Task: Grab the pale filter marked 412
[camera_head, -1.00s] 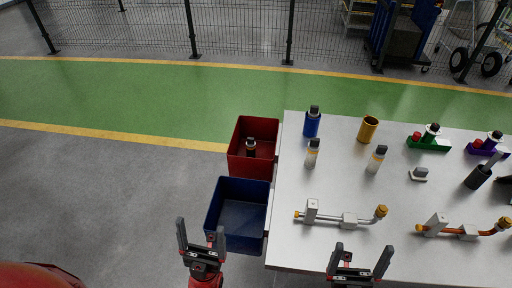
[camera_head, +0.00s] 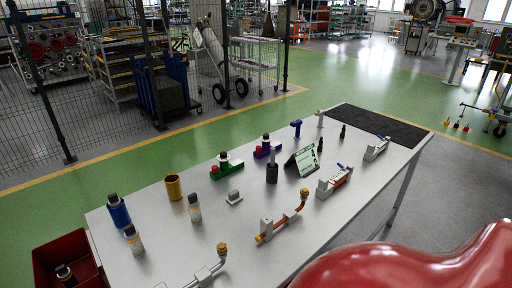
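Two pale, slim cylinders with dark caps and orange bands stand upright on the white table (camera_head: 330,215), and could be the filters. One pale cylinder (camera_head: 133,241) is near the table's left edge, and the other pale cylinder (camera_head: 194,208) stands to its right and farther back. Any number on them is too small to read. A third small item with a dark top (camera_head: 66,274) shows inside the red bin (camera_head: 52,252); most of it is hidden. Neither of my grippers is in view.
Near the pale cylinders stand a blue bottle (camera_head: 118,211), a gold cup (camera_head: 173,187) and a small grey block (camera_head: 234,197). Pipe assemblies (camera_head: 282,218) lie toward the front edge. A green sign (camera_head: 302,160) and a black mat (camera_head: 378,124) are farther along.

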